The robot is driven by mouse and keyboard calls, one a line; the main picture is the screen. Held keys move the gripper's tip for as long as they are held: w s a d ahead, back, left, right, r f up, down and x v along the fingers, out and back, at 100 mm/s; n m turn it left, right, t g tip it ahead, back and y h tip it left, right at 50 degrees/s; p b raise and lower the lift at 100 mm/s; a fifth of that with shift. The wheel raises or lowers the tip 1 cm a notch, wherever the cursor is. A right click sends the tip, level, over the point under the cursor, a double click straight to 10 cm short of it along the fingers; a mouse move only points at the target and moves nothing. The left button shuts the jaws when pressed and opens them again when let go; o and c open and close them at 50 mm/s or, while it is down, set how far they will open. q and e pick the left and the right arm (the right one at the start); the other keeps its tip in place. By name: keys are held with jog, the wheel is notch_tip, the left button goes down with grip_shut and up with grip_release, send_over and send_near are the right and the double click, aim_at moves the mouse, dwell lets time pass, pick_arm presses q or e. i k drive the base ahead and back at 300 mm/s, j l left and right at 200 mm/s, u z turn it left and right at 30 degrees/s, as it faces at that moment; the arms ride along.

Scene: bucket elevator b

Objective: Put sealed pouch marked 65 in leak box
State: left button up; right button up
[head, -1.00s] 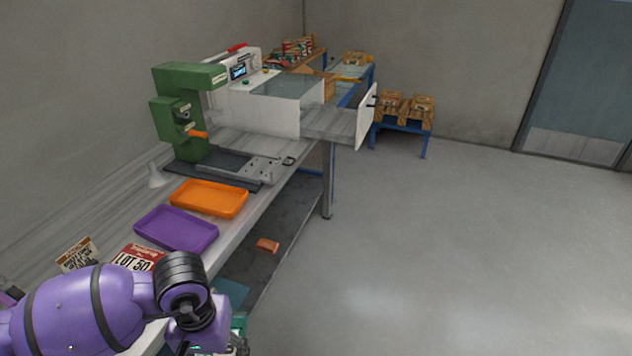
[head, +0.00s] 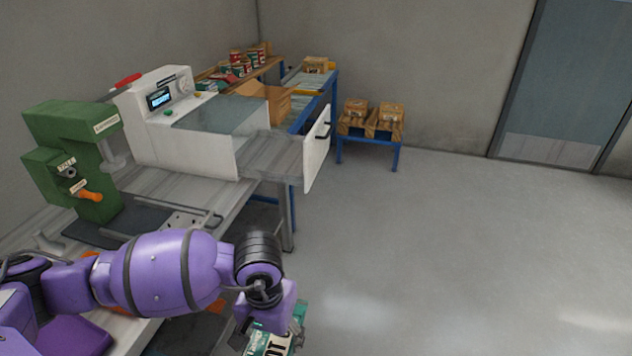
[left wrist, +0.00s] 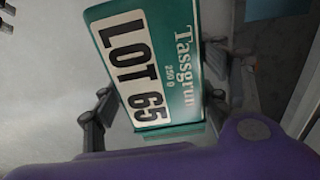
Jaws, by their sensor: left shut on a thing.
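My left gripper (head: 265,330) is at the bottom middle of the head view, shut on a green pouch (head: 283,343) that is cut off by the lower edge. In the left wrist view the pouch (left wrist: 148,70) shows a white label reading LOT 65, between the fingers (left wrist: 160,108). A white machine with a lit display (head: 190,125), which looks like the leak box, stands on the bench. Its drawer (head: 275,158) is pulled out to the right, with a white front panel (head: 317,150). The held pouch is apart from it, nearer to me. My right gripper is not in view.
A green press (head: 75,150) stands on the bench left of the machine. Behind are a cardboard box (head: 265,100), several red-and-green packs (head: 240,65) and a blue-legged stand (head: 370,140) with brown packs. The floor at right is clear.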

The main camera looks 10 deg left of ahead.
aim_at(294, 155)
jog(key=i+u, duration=0.2)
jog(key=i, duration=0.2)
jog(key=i+l+u, duration=0.2)
jog(key=i, duration=0.15)
jog(key=i+l+u, duration=0.2)
jog(key=i, duration=0.2)
jog(key=i+l+u, duration=0.2)
jog(key=i+u, duration=0.25)
jog(key=i+l+u, duration=0.25)
jog(key=u, duration=0.15)
